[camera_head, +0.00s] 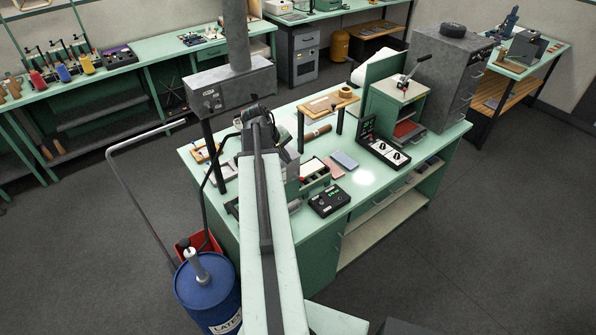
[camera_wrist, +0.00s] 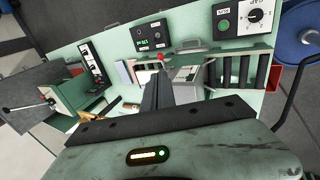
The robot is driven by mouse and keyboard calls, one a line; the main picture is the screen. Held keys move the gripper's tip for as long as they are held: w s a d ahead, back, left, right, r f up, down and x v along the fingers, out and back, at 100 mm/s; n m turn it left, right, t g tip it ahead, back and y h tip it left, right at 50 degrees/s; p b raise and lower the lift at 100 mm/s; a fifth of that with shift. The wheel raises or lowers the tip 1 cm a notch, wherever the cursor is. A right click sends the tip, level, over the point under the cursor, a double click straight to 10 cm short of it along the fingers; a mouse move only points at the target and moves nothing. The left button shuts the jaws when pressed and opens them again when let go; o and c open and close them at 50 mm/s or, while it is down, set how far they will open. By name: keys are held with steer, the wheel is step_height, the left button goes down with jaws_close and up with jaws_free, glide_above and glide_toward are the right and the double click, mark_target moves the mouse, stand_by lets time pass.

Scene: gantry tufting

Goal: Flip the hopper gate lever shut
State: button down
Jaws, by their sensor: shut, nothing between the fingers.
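In the wrist view, my gripper (camera_wrist: 157,85) shows as dark fingers close together, with nothing held between them. A small red knob (camera_wrist: 160,57) shows just past the fingertips, near a grey-green machine on the bench; I cannot tell whether the fingers touch it. It may be the end of the hopper gate lever, but the frames do not settle this. How far any such lever is turned cannot be made out. In the head view, my arm reaches over the green bench and covers my gripper and most of that machine.
A black control box (camera_head: 329,200) stands on the green bench (camera_head: 375,183). A green press (camera_head: 393,100) with a long handle stands farther right, beside a dial panel (camera_head: 383,150). A grey overhead box (camera_head: 230,87) is left of my arm. A blue drum (camera_head: 207,293) stands on the floor.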

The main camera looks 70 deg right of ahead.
mark_target(301, 178)
steer(key=b+x, duration=1.2)
steer(key=x, duration=0.1)
steer(key=shift+w+a+f, duration=0.1)
steer(key=shift+f, duration=0.2)
steer(key=shift+d+f+b, duration=0.25)
steer(key=shift+f+b, duration=0.05)
steer(key=shift+r, duration=0.1)
